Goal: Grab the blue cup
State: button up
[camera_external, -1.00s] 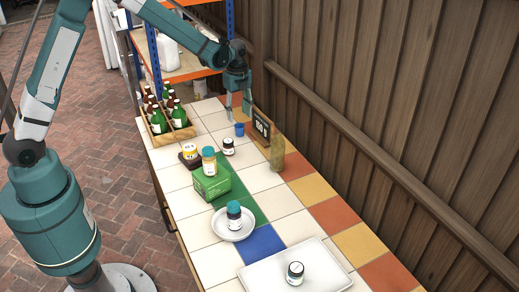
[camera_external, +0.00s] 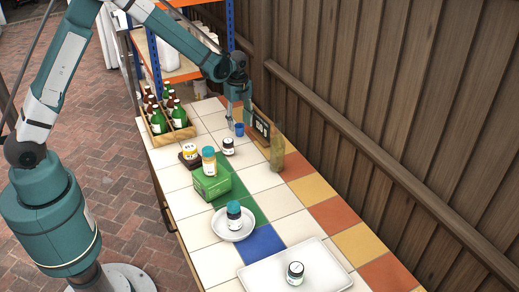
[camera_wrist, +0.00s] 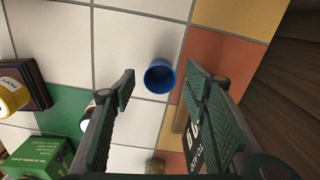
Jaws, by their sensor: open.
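The small blue cup (camera_external: 239,129) stands on the tiled table near its far end, just left of the dark framed sign. My gripper (camera_external: 238,114) points down above the cup, its fingers apart. In the wrist view the blue cup (camera_wrist: 159,76) shows its open mouth, and it lies ahead of the gap between the open fingers of my gripper (camera_wrist: 160,90). The gripper is empty. The external view does not clearly show whether a finger touches the cup.
A white-lidded dark jar (camera_external: 228,146), a green box (camera_external: 211,184) and a bottle crate (camera_external: 166,131) stand nearby. A wooden wall (camera_external: 400,100) borders the table's right side.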

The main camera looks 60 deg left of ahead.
jog(key=shift+f, duration=1.4)
jog(key=c, duration=0.8)
